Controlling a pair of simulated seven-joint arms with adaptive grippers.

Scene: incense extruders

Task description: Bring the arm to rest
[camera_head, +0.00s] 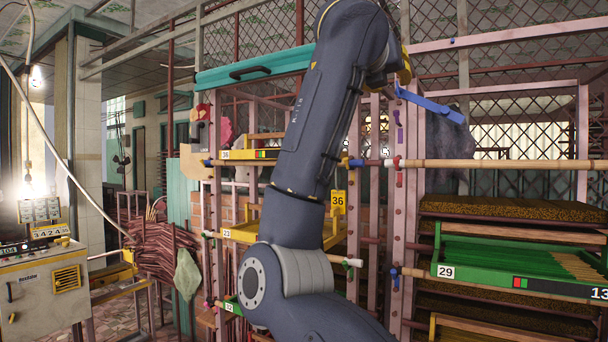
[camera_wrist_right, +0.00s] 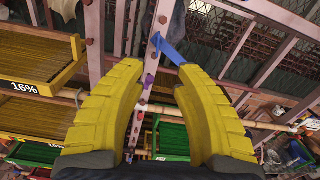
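My right arm rises through the middle of the camera_head view, bent at the top. Only a little of the yellow right gripper (camera_head: 404,68) shows there, behind the wrist and high in front of the rack. In the camera_wrist_right view the two yellow fingers of the right gripper (camera_wrist_right: 160,68) stand wide apart with nothing held between them. A pink rack post (camera_wrist_right: 147,50) and a blue bar (camera_wrist_right: 169,49) show beyond the fingertips. My left gripper is in neither view.
The blue bar (camera_head: 430,105) juts from the rack near the right gripper. Bamboo poles (camera_head: 500,163) cross the rack. A green tray (camera_head: 480,258) marked 29 holds sticks at right, and a yellow tray (camera_head: 240,232) stands left of my arm. A control box (camera_head: 40,290) is at far left.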

